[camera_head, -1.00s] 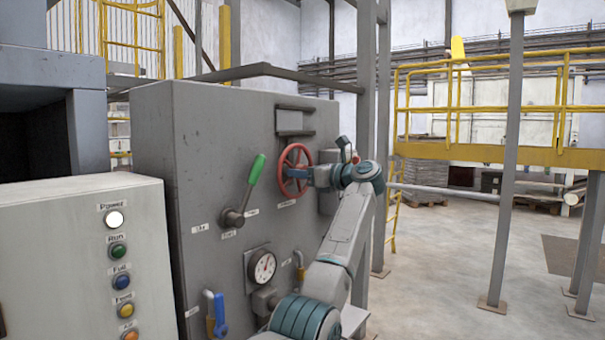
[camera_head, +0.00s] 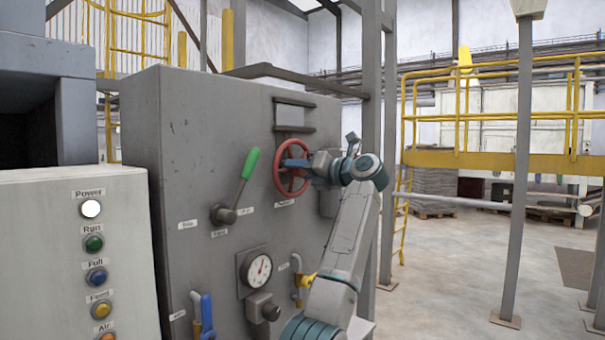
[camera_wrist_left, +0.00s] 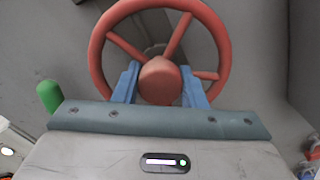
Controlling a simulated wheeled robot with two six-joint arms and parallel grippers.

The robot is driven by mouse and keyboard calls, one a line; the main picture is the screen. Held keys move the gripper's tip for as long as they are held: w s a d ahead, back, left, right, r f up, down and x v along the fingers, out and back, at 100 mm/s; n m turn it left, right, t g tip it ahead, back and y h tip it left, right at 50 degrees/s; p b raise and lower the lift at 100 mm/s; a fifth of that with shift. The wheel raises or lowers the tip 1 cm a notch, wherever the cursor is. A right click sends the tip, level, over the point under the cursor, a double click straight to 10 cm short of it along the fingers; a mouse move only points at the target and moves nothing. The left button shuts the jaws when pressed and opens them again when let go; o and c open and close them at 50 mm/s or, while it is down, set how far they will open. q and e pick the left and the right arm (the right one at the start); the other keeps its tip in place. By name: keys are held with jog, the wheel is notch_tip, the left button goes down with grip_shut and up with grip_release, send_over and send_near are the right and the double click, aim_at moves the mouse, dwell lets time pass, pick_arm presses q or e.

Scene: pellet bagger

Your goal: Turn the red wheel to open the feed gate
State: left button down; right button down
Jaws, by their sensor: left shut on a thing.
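The red wheel (camera_head: 277,181) is on the front of the grey cabinet (camera_head: 215,125), near its right side. In the left wrist view the wheel (camera_wrist_left: 97,66) fills the upper middle, with its rim, spokes and round hub showing. My left gripper (camera_head: 292,163) is at the wheel. In the left wrist view its two blue fingers (camera_wrist_left: 160,82) stand on either side of the red hub and are shut on it. The fingertips are partly hidden behind the hub and spokes. My right gripper is not in view.
A green-handled lever (camera_head: 249,165), a gauge (camera_head: 258,269) and a blue-handled valve (camera_head: 207,315) are on the cabinet left of my arm. A button box (camera_head: 50,240) stands at the front left. Open floor (camera_head: 450,270) lies to the right, with posts.

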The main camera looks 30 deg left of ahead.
pick_arm(q)
jog(key=shift+m, duration=1.9)
jog(key=m+p, duration=0.1)
jog(key=m, duration=0.3)
jog(key=shift+m, duration=0.3)
jog(key=m+p, duration=0.1)
jog(key=m, duration=0.4)
jog(key=shift+m, duration=0.4)
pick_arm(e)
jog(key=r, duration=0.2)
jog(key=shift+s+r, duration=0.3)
pick_arm(q)
jog(key=shift+p, duration=0.3)
jog(key=c, duration=0.9)
grip_release()
jog(key=shift+d, duration=0.1)
